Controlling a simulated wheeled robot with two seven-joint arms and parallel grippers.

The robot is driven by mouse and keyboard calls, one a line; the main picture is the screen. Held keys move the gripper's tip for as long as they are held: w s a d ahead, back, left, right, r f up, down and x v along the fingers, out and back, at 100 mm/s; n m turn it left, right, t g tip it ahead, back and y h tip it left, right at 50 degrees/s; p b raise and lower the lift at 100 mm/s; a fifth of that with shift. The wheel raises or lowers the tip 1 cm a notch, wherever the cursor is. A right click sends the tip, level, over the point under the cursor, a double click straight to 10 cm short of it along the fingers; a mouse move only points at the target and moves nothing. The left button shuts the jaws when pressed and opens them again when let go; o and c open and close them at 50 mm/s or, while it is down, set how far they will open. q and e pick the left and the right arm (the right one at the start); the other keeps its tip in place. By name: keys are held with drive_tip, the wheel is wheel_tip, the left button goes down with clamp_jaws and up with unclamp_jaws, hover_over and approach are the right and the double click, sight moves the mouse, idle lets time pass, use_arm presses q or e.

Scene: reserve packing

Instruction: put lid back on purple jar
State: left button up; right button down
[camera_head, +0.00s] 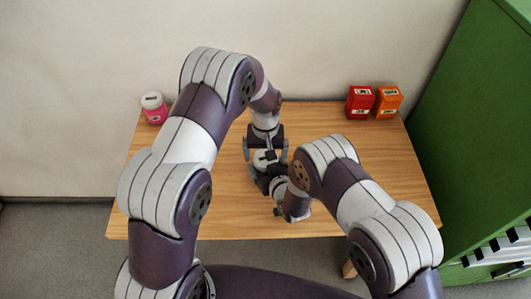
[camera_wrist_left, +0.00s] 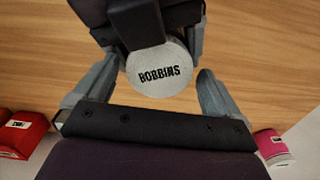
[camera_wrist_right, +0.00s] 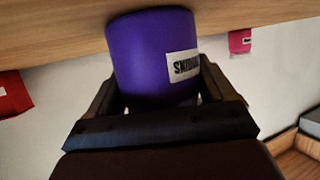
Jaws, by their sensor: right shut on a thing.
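The purple jar (camera_wrist_right: 140,55) stands on the wooden table, with a white label on its side. My right gripper (camera_head: 268,172) is shut on it, one finger on each side in the right wrist view (camera_wrist_right: 150,95). A round grey lid (camera_wrist_left: 160,70) marked BOBBINS shows from above in the left wrist view, over the place where the jar is held. My left gripper (camera_head: 265,150) points down above it, its open fingers (camera_wrist_left: 162,92) either side of the lid with gaps. The jar's rim is hidden, so I cannot tell whether the lid is fully seated.
A pink jar with a white lid (camera_head: 154,109) stands at the table's back left. A red box (camera_head: 360,102) and an orange box (camera_head: 387,102) stand at the back right. A green cabinet (camera_head: 480,110) is to the right. The table (camera_head: 370,190) is bare at the right front.

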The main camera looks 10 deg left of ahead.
use_arm(q)
drive_tip(key=shift+r, duration=2.25)
wheel_tip(320, 180, up, 2)
drive_tip(key=n, duration=0.3)
drive_tip(key=shift+r+n, duration=0.15)
drive_tip(key=shift+n, duration=0.15)
drive_tip(key=shift+c, duration=0.2)
drive_tip(key=shift+r+n, duration=0.5)
drive_tip(key=shift+n, duration=0.4)
drive_tip(key=shift+f, duration=4.05)
